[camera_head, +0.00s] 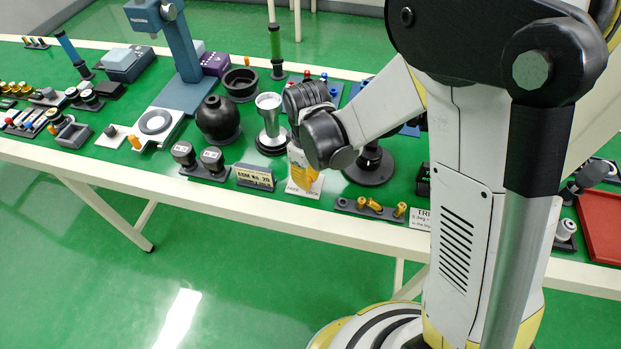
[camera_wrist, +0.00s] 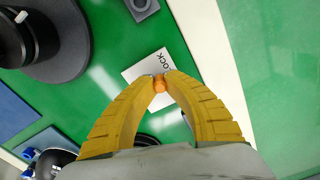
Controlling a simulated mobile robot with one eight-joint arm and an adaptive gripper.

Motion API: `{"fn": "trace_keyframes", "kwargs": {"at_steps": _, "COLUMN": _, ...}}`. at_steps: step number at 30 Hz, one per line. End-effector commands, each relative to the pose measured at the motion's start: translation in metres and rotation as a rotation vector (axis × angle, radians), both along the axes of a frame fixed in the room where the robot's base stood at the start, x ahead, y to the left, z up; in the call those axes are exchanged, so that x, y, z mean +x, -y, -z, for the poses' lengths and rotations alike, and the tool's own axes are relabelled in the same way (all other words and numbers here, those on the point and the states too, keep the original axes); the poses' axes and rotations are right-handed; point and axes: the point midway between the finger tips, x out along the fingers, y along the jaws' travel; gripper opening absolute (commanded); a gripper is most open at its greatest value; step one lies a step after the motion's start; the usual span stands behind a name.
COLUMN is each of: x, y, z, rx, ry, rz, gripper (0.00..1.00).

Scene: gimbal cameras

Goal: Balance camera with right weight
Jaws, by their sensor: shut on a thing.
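My gripper (camera_head: 303,184) has yellow fingers pointing down at a white plate (camera_head: 291,188) near the table's front edge. In the wrist view the fingertips (camera_wrist: 160,80) close around a small orange knob (camera_wrist: 159,86). Behind it lies the white plate (camera_wrist: 143,68) with lettering that ends in "LOCK". I cannot tell whether the knob is fixed to the plate. I cannot make out a camera for certain; my arm hides part of the table.
A dark sign (camera_head: 255,178) stands just left of the plate. A silver stand (camera_head: 270,122) and a black ball-shaped piece (camera_head: 217,119) are behind. A round black base (camera_head: 370,168) is close on the right. A rack with brass pegs (camera_head: 372,207) lies at the front edge.

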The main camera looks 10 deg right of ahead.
Motion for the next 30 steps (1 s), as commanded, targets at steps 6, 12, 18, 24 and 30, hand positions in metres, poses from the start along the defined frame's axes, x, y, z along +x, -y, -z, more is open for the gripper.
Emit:
{"fn": "trace_keyframes", "kwargs": {"at_steps": 6, "x": 0.001, "y": -0.008, "z": 0.000, "rx": 0.001, "ry": -0.001, "rz": 0.201, "gripper": 0.00}}
{"fn": "trace_keyframes", "kwargs": {"at_steps": 12, "x": 0.004, "y": -0.014, "z": 0.000, "rx": 0.001, "ry": -0.001, "rz": 0.388, "gripper": 0.00}}
{"fn": "trace_keyframes", "kwargs": {"at_steps": 18, "x": 0.006, "y": -0.019, "z": 0.000, "rx": 0.001, "ry": -0.001, "rz": 0.554, "gripper": 0.00}}
{"fn": "trace_keyframes", "kwargs": {"at_steps": 24, "x": 0.009, "y": -0.022, "z": 0.000, "rx": 0.001, "ry": -0.001, "rz": 0.680, "gripper": 0.00}}
{"fn": "trace_keyframes", "kwargs": {"at_steps": 30, "x": 0.011, "y": -0.024, "z": 0.000, "rx": 0.001, "ry": -0.001, "rz": 0.757, "gripper": 0.00}}
